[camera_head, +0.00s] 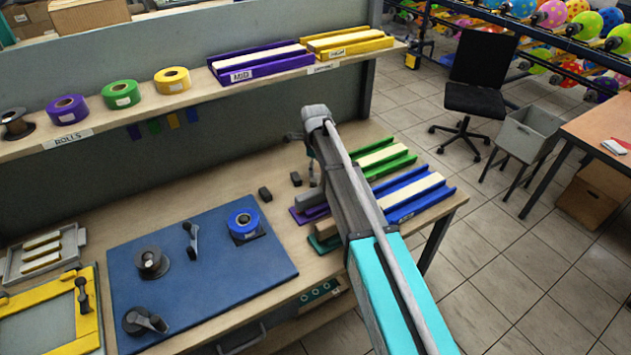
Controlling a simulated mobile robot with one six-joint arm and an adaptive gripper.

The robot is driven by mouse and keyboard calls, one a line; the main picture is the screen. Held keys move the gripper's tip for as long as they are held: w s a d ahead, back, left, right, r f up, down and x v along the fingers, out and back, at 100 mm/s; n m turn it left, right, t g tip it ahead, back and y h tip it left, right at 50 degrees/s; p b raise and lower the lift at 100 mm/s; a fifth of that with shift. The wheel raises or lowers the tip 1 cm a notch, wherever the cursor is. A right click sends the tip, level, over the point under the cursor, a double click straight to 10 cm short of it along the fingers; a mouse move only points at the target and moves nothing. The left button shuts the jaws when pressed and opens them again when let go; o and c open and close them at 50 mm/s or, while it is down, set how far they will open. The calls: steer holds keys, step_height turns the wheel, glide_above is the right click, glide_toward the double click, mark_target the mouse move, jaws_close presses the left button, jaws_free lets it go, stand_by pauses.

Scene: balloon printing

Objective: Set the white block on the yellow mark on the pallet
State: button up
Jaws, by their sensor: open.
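I cannot pick out a white block for certain. A small white item (614,147) lies on the wooden table at the far right, and cream bars (41,250) lie in a grey tray at the far left. No pallet with a yellow mark can be made out. My gripper (314,176) hangs below the end of my arm, over the back of the workbench near two small dark blocks (265,194). It is open, small in view and partly hidden by my arm. I see nothing held in it.
The workbench (225,185) carries a blue mat (190,305) with reels, a yellow frame (85,335), and green (398,163) and blue (415,207) trays beside my arm. A shelf above holds rolls and trays. A black chair (482,80) stands on the tiled floor.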

mark_target(315, 177)
steer(key=shift+s+f+b, duration=0.1)
steer(key=shift+f+b, duration=2.45)
steer(key=shift+f, duration=0.05)
steer(key=c, duration=1.1)
steer(key=shift+d, duration=0.1)
steer(key=shift+r, duration=0.15)
step_height(315, 177, up, 3)
steer(key=p, duration=0.3)
steer(key=shift+s+d+r+p, duration=0.7)
steer(key=shift+s+r+p, duration=1)
steer(key=shift+s, duration=0.5)
steer(key=shift+s+d+r+p, duration=0.75)
steer(key=shift+s+r+p, duration=0.85)
steer(key=shift+s, duration=0.65)
steer(key=shift+s+d+r+p, duration=0.7)
steer(key=shift+s+r+p, duration=1)
steer(key=shift+s, duration=0.5)
